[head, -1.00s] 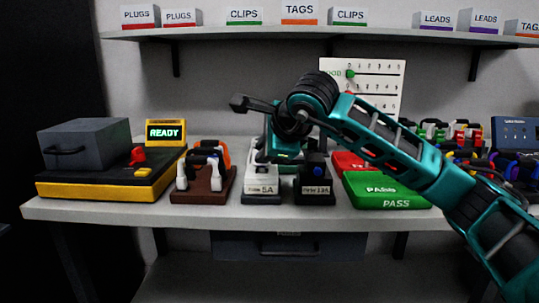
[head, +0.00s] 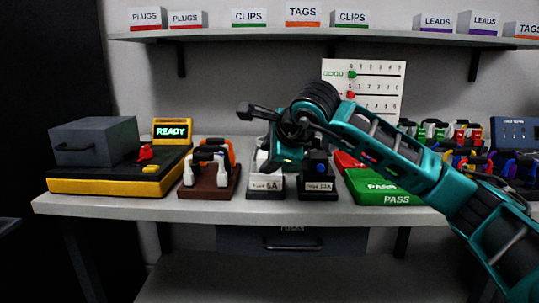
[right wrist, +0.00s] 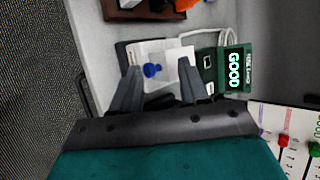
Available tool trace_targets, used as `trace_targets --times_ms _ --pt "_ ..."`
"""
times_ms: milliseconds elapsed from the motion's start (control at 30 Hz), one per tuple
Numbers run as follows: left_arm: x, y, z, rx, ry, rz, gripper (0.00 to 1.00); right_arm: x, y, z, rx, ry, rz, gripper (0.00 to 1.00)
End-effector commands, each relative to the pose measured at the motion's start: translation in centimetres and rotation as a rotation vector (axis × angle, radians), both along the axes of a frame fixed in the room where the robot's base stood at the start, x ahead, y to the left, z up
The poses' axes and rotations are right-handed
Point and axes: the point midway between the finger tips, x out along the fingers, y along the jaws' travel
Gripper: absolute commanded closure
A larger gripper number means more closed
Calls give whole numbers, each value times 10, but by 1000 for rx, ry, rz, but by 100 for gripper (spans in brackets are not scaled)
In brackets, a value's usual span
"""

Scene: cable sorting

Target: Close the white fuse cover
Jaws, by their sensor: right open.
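The white fuse block (head: 265,184), labelled 5A, stands on the bench on a dark base. In the head view my right gripper (head: 285,166) is directly over it, hiding most of its top and cover. In the right wrist view the white block (right wrist: 172,50) with a blue knob (right wrist: 152,70) lies between the two spread black fingers of my right gripper (right wrist: 160,68). The gripper is open and empty. Whether a finger touches the cover, and the cover's exact angle, I cannot tell. My left gripper is not in view.
A green PASS tray (head: 385,190) is farther right. The bench's front edge is clear.

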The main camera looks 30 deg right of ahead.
Motion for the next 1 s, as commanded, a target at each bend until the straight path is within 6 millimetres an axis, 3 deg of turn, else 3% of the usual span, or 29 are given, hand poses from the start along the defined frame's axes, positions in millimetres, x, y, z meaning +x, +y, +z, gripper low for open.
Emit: trace_targets --times_ms 167,600,1000 --pt "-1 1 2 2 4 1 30 -14 0 16 -1 -5 1 55" --pt "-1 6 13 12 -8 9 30 -82 1 73 -1 -1 -1 55" --pt "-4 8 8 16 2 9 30 -97 2 83 0 4 -2 55"
